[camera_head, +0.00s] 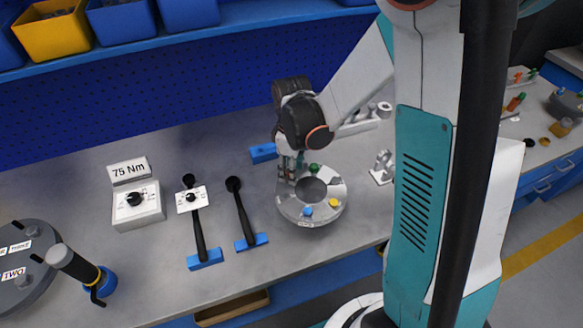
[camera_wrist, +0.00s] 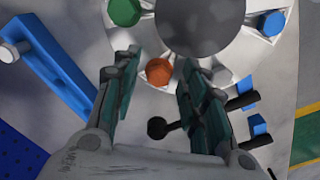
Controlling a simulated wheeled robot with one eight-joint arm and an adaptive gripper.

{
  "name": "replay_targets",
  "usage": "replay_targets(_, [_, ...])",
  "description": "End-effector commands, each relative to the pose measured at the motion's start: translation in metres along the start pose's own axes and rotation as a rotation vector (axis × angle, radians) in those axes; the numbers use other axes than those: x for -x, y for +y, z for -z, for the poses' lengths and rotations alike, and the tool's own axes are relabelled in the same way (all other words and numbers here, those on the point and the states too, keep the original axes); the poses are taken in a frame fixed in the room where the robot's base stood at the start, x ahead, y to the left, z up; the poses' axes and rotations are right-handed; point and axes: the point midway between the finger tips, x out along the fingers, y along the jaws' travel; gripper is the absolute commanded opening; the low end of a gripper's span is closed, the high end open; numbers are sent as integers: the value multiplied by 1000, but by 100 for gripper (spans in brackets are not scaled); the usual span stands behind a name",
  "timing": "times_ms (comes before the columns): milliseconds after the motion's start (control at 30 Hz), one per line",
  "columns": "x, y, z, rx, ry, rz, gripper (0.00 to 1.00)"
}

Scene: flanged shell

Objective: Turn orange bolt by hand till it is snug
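The orange bolt (camera_wrist: 159,71) sits on the grey flanged shell (camera_wrist: 232,62) in the wrist view, near the shell's round opening. My gripper (camera_wrist: 158,60) is open, with one finger on each side of the bolt head and a visible gap on both sides. I cannot tell how far the fingertips are above the flange. In the head view my gripper (camera_head: 291,172) points down over the far left part of the shell (camera_head: 325,217) and the orange bolt is hidden. A green bolt (camera_head: 314,169), a yellow bolt (camera_head: 334,203) and a blue bolt (camera_head: 308,211) show on the flange.
A control box (camera_head: 137,205) with a 75 Nm sign (camera_head: 129,170) is farther left. A blue block (camera_head: 263,153) lies behind the shell. A metal bracket (camera_head: 382,168) stands at right.

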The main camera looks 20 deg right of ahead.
Motion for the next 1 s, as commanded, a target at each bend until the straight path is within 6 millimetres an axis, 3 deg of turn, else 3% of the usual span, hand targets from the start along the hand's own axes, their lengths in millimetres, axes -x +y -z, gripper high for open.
replay_targets(33, [0, 0, 0, 0, 0, 0, 40])
replay_targets(200, [0, 0, 0, 0, 0, 0, 1])
replay_targets(233, [0, 0, 0, 0, 0, 0, 0])
replay_targets(667, [0, 0, 0, -53, 0, 0, 0])
replay_targets(1000, [0, -1, 1, -298, 0, 0, 0])
